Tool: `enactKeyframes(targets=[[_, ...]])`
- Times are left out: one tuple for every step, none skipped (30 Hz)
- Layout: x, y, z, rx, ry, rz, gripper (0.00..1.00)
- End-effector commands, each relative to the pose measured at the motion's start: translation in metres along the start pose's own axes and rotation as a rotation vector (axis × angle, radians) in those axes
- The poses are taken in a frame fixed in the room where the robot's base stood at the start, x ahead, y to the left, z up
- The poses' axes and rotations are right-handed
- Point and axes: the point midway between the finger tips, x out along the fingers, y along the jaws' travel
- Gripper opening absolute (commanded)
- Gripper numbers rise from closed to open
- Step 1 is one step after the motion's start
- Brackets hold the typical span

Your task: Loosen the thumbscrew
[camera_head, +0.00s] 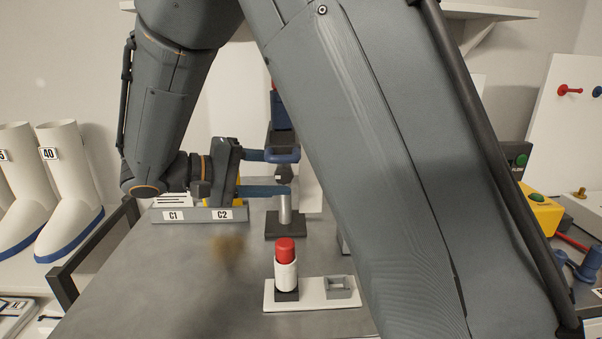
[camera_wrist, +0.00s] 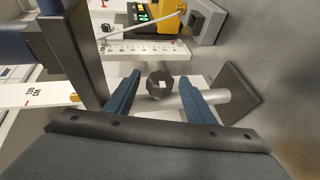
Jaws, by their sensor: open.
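The thumbscrew looks like a dark faceted knob (camera_head: 283,173) near the top of a metal post (camera_head: 285,205) on a dark square base (camera_head: 284,226). In the wrist view the dark knob (camera_wrist: 160,85) sits between the two blue fingers of my gripper (camera_wrist: 161,79), with a visible gap on each side. The pale post (camera_wrist: 205,99) runs from beside the knob to its base on the right. In the head view my gripper (camera_head: 278,173) reaches in from the left, one finger above the knob and one below. My gripper is open and holds nothing.
A red-capped white bottle (camera_head: 286,268) and a small grey block (camera_head: 340,287) are on a white plate (camera_head: 312,305) in front. A rack labelled C1 and C2 (camera_head: 198,215) stands behind left. A yellow button box (camera_head: 542,211) is at right. My arm hides much of the bench.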

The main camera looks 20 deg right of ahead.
Motion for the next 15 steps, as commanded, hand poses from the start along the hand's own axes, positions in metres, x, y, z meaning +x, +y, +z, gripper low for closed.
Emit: enactKeyframes(targets=[[0.009,0.001,0.001,-0.001,-0.003,0.001,0.49],[0.014,0.001,0.001,-0.002,-0.004,0.001,0.49],[0.02,0.001,0.001,-0.002,-0.004,0.001,0.49],[0.024,0.001,0.001,-0.002,-0.004,0.0,0.49],[0.028,0.001,0.001,-0.001,-0.003,0.001,0.49],[0.033,0.001,0.001,-0.001,-0.004,0.001,0.49],[0.036,0.001,0.001,-0.001,-0.005,0.001,0.49],[0.039,0.001,0.001,-0.001,-0.005,0.001,0.49],[0.042,0.001,0.001,0.0,-0.004,0.0,0.49],[0.044,0.001,0.001,0.0,-0.004,0.0,0.49],[0.045,0.001,0.0,0.0,-0.003,0.0,0.49],[0.047,0.0,0.0,0.0,-0.003,0.0,0.49],[0.047,0.0,0.0,0.0,-0.003,0.0,0.49],[0.048,0.0,0.0,0.0,-0.002,0.0,0.49],[0.048,0.0,0.0,0.0,-0.002,0.0,0.49]])
